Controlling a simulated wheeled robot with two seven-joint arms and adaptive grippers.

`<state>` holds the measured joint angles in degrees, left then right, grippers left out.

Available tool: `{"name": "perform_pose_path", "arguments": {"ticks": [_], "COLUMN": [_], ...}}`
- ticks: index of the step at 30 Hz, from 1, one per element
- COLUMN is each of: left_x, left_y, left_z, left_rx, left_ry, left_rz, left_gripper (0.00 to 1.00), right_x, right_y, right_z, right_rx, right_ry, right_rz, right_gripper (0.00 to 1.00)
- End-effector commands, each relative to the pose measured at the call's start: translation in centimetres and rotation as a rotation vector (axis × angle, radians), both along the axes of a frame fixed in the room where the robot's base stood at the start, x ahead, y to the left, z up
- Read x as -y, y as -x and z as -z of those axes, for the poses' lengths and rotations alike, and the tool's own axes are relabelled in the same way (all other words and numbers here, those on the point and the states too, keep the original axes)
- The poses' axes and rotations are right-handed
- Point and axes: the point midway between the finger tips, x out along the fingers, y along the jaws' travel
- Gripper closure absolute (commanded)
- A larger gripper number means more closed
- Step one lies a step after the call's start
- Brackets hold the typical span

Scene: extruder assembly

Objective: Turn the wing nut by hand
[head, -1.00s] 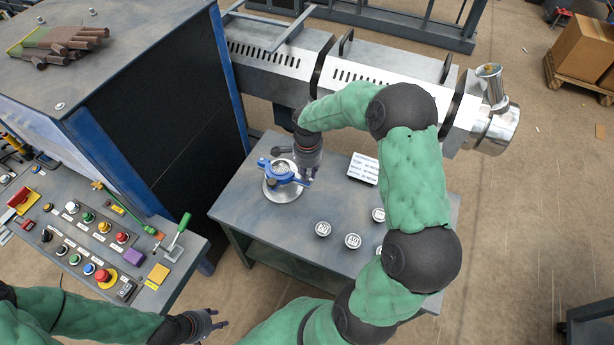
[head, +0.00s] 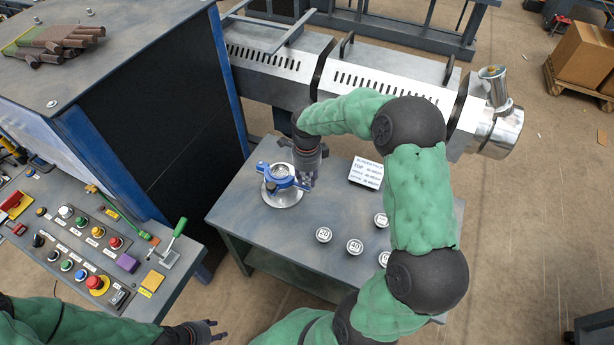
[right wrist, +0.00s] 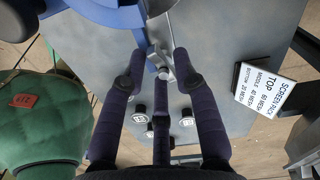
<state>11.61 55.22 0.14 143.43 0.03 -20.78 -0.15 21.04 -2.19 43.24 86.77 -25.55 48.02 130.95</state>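The blue clamp ring (head: 283,176) with a metal mesh disc sits on a round silver base on the small grey table. It shows in part at the top of the right wrist view (right wrist: 110,12). The silver wing nut (right wrist: 164,72) is on the clamp's bolt, between the tips of my right gripper (right wrist: 160,74). The fingers are spread, with a gap to the left of the nut; the right fingertip is close to it, contact unclear. In the head view my right gripper (head: 306,183) is right beside the clamp. My left gripper (head: 212,331) is open and empty at the bottom.
The control panel (head: 75,245) is at the left, and the extruder barrel (head: 390,85) runs behind the table.

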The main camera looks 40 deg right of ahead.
Motion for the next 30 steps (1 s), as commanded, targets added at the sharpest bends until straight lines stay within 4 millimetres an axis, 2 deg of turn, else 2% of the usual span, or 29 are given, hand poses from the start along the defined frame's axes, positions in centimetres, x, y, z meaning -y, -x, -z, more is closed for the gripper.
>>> {"name": "perform_pose_path", "arguments": {"ticks": [7, 16, 25, 30], "left_x": [0.0, 0.0, 0.0, 0.0], "left_y": [0.0, 0.0, 0.0, 0.0], "left_z": [-0.2, -1.4, -1.3, -2.0], "left_rx": [0.000, 0.000, 0.000, 0.000], "left_ry": [0.000, 0.000, 0.000, 0.000], "left_rz": [0.000, 0.000, 0.000, 0.000], "left_gripper": [0.60, 0.60, 0.60, 0.60], "right_x": [0.1, 0.1, 0.1, 0.2], "right_y": [-0.1, -0.1, -0.1, -0.1], "right_z": [-0.4, -2.2, -2.2, -2.3], "right_rx": [0.003, 0.004, 0.004, 0.002], "right_ry": [0.001, 0.002, 0.002, 0.001], "right_rz": [0.000, 0.000, -0.002, -0.132], "right_gripper": [0.70, 0.70, 0.70, 0.70]}}
